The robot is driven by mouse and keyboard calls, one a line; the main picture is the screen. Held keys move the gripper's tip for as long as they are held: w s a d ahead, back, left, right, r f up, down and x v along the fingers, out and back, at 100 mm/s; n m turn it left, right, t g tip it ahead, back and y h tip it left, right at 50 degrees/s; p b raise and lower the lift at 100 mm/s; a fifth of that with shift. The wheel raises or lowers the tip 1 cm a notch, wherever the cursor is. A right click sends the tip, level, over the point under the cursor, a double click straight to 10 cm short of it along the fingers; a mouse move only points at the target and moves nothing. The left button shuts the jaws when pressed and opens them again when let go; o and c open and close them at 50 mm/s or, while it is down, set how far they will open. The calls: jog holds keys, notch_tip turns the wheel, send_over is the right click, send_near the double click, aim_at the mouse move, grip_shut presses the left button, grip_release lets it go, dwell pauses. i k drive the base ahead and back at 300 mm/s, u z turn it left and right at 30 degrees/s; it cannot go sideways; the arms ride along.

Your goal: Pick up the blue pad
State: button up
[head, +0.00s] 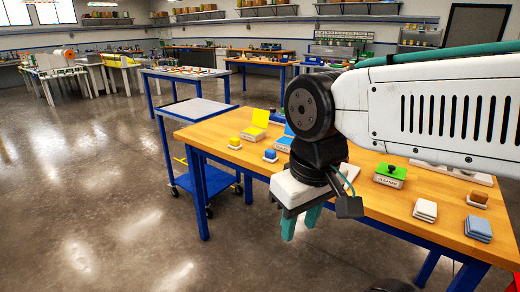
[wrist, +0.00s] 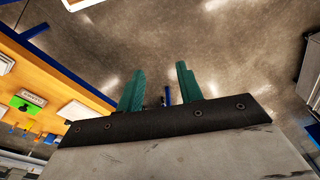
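A light blue pad (head: 478,229) lies in a small stack at the right front of the wooden table, near its edge. My gripper (head: 300,226) points down beside the table's front edge, well to the left of the blue pad and apart from it. Its two teal fingers are spread with nothing between them; they also show open in the wrist view (wrist: 160,88), over the floor. I cannot pick out the blue pad in the wrist view.
A stack of white pads (head: 425,210) lies left of the blue pad. A green-topped box (head: 390,175), a brown block (head: 477,200), a yellow block (head: 235,143) and a small blue block (head: 270,155) sit on the wooden table (head: 375,212). The floor at left is clear.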

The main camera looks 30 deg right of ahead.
aim_at(271, 155)
jog(key=i, duration=1.4)
jog(key=z, duration=0.05)
